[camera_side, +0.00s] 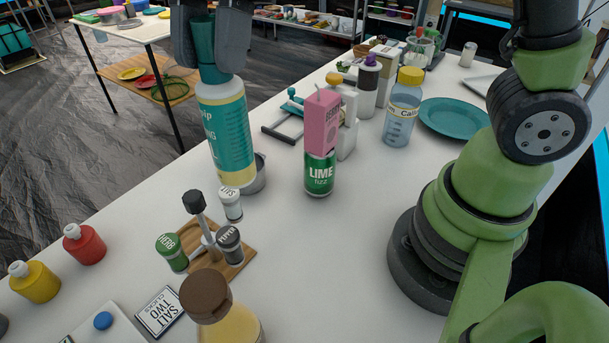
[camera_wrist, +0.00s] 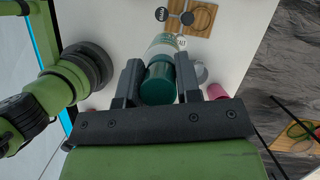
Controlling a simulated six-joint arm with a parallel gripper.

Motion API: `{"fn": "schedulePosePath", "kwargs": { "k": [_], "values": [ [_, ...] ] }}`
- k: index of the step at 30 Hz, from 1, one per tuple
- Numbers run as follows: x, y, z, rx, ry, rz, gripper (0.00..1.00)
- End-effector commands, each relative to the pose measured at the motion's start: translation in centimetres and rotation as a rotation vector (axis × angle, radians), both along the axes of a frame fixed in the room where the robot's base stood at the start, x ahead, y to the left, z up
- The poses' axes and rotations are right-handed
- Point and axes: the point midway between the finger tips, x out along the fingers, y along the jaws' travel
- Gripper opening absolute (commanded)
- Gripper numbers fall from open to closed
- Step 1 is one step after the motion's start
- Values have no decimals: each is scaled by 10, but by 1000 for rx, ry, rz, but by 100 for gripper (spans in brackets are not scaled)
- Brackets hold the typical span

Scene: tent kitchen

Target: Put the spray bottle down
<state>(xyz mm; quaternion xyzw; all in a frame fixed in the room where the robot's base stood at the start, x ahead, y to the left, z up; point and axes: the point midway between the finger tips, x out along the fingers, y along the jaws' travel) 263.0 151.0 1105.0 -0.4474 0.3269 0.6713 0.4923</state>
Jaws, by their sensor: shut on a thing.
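The spray bottle (camera_side: 222,125) has a white, teal and cream label and a teal top. In the side view it hangs from my gripper (camera_side: 213,50), close to upright with a slight tilt. My gripper is shut on the teal top; in the wrist view (camera_wrist: 158,85) a finger lies on each side of it. The bottle's base is near the white counter (camera_side: 330,240), just behind the spice rack; I cannot tell whether it touches. A small metal cup (camera_side: 257,175) is partly hidden behind the base.
A wooden spice rack (camera_side: 235,257) with several shakers stands in front of the bottle. A green lime can (camera_side: 320,175), with a pink carton (camera_side: 322,120) above or behind it, stands to the right. A teal plate (camera_side: 453,118) lies farther right. Bare counter lies right of the rack.

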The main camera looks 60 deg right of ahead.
Motion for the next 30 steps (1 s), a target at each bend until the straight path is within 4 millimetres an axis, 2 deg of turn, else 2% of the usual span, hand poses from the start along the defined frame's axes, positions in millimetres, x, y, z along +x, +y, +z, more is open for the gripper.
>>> {"fn": "schedulePosePath", "kwargs": {
  "k": [1, 3, 12, 15, 26, 30],
  "values": [
    [-18, -1, 0, 0, -1, 85, 0],
    [-39, -2, -2, 0, -1, 193, 0],
    [-97, -11, -10, 0, -1, 494, 0],
    [-94, -11, -26, -1, 3, 484, 0],
    [-94, -11, -68, 0, 4, 480, 0],
    [-94, -11, -94, -2, 8, 479, 0]
  ]
}}
